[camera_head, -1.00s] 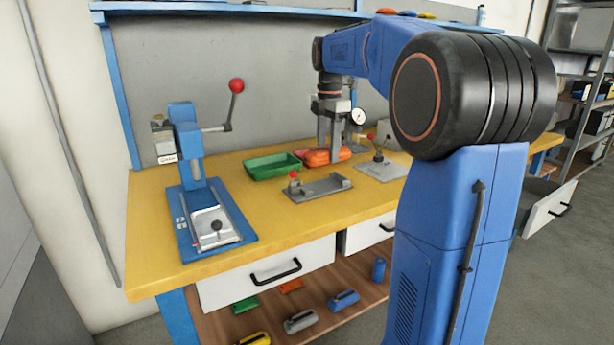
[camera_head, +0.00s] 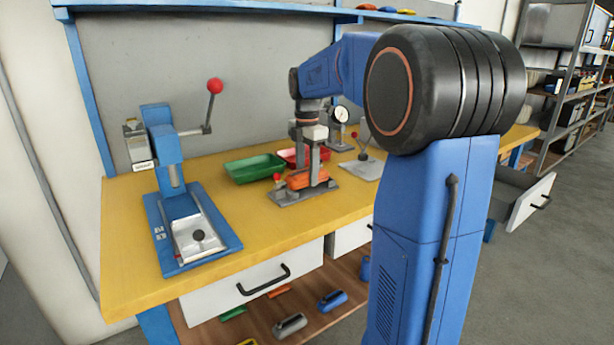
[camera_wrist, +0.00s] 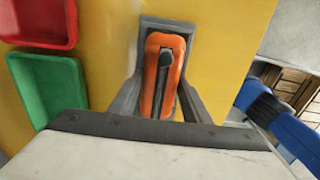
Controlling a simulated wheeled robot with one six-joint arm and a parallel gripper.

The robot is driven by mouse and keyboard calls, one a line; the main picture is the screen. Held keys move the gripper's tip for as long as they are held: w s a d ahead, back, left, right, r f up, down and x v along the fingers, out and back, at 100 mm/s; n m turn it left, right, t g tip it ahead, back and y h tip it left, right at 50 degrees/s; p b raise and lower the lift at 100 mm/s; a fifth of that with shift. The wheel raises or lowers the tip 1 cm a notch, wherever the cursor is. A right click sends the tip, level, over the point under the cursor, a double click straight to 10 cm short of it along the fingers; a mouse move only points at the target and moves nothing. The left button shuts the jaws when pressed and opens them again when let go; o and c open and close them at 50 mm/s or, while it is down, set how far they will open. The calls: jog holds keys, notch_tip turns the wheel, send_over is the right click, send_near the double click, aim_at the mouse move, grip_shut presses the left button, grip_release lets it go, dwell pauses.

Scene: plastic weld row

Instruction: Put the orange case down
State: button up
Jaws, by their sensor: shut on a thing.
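The orange case (camera_head: 298,180) is between the fingers of my gripper (camera_head: 312,172), over the small grey fixture (camera_head: 288,197) on the yellow bench. In the wrist view the case (camera_wrist: 176,62) is upright in the picture, with a dark strip along its middle. One finger is on each side of it, and my gripper (camera_wrist: 161,100) is shut on it. The grey fixture plate (camera_wrist: 166,24) shows around the case's far end. The case lines up with the plate, but I cannot tell whether it touches it.
A green tray (camera_head: 255,168) and a red tray (camera_head: 292,157) stand behind the fixture. A blue lever press (camera_head: 168,150) stands at left. A grey plate with a clamp (camera_head: 362,170) is at right. The yellow bench front (camera_head: 270,225) is clear.

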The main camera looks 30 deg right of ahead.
aim_at(307, 171)
jog(key=shift+f, duration=0.6)
jog(key=shift+f, duration=0.1)
jog(key=o, duration=1.1)
jog(key=shift+c, duration=0.2)
notch_tip(307, 171, up, 12)
